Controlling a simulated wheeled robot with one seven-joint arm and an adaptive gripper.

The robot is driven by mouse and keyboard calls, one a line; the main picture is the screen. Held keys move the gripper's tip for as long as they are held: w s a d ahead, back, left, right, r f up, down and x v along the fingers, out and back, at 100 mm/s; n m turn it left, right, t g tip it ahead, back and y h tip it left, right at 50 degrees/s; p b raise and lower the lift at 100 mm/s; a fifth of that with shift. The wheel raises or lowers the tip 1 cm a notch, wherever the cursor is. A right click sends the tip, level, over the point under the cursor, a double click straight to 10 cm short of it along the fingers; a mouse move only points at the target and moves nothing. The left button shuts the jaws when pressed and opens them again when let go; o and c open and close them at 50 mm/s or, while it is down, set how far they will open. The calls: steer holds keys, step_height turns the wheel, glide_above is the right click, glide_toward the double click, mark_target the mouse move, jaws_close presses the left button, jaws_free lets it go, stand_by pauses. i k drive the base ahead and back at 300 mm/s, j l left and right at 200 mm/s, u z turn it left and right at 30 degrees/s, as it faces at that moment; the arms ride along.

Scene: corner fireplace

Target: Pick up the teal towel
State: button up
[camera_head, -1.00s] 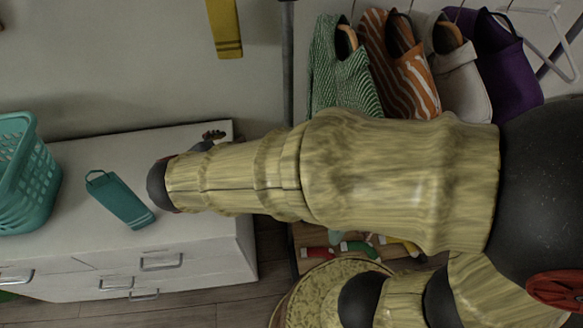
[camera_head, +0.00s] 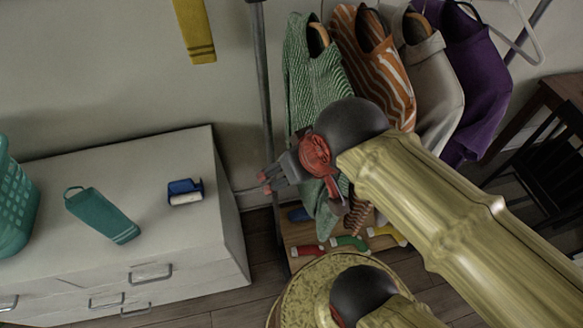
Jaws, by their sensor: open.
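The teal towel (camera_head: 103,216) lies flat on the white dresser top, with a loop at its upper left end and stripes at its lower right end. My gripper (camera_head: 264,183) is open and empty, well to the right of the towel. It is past the dresser's right edge, in front of the hanging clothes, with its fingers pointing left. Nothing covers the towel.
A teal basket (camera_head: 14,205) stands left of the towel. A blue and white item (camera_head: 185,192) lies to its right on the dresser (camera_head: 150,148). A yellow towel (camera_head: 194,30) hangs on the wall. Clothes (camera_head: 318,85) hang on a rack at the right.

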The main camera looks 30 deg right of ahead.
mark_target(90, 206)
steer(key=u, duration=1.35)
steer(key=i+j, duration=0.25)
steer(key=j, duration=0.15)
steer(key=i+j, duration=0.25)
steer(key=j, duration=0.15)
steer(key=i+j+z, duration=0.15)
steer(key=j+z, duration=0.15)
steer(key=z, duration=0.15)
steer(key=i+j+z, duration=0.1)
steer(key=j+z, duration=0.5)
steer(key=z, duration=0.25)
steer(key=i+j, duration=0.05)
